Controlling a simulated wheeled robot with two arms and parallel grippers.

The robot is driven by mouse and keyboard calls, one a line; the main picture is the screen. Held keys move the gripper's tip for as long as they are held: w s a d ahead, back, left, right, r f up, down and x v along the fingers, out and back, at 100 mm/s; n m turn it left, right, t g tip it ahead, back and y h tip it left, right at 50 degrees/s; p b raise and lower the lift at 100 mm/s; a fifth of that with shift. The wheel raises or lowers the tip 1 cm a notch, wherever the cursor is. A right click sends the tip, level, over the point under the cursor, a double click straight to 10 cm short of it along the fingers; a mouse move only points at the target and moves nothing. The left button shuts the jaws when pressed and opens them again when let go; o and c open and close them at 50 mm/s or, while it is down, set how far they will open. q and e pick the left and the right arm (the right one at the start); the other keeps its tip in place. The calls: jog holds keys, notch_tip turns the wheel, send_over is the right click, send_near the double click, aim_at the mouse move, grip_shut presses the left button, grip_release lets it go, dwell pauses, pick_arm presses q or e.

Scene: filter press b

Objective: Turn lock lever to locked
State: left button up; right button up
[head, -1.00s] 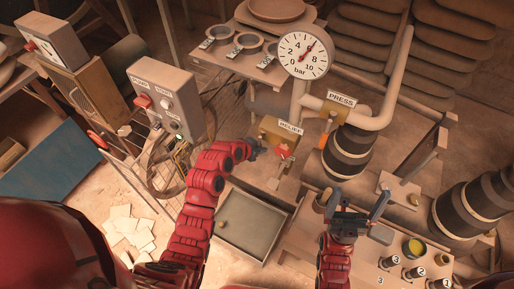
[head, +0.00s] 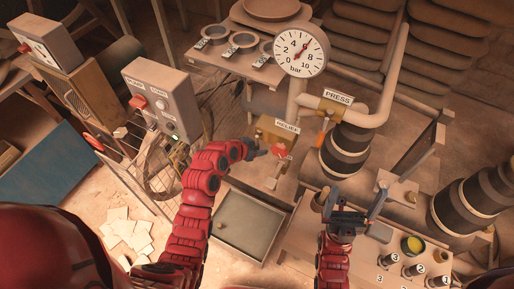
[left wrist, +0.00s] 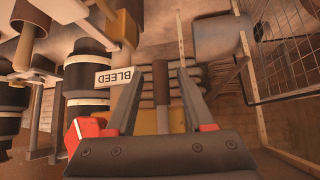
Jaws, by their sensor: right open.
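I can read no label for the lock lever, so I cannot tell which handle it is. My right gripper (head: 357,205) is open and empty above the right-hand table.
A pressure gauge (head: 301,50) stands on the pipe. A control box (head: 162,100) with a red switch stands at left. A shallow tray (head: 246,228) lies below my left gripper.

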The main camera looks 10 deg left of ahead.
pick_arm(q)
jog(key=shift+r, duration=0.1)
jog(key=p+v, duration=0.1)
jog(key=v, duration=1.6)
jog(key=shift+s, duration=0.15)
jog(key=shift+a, duration=0.1)
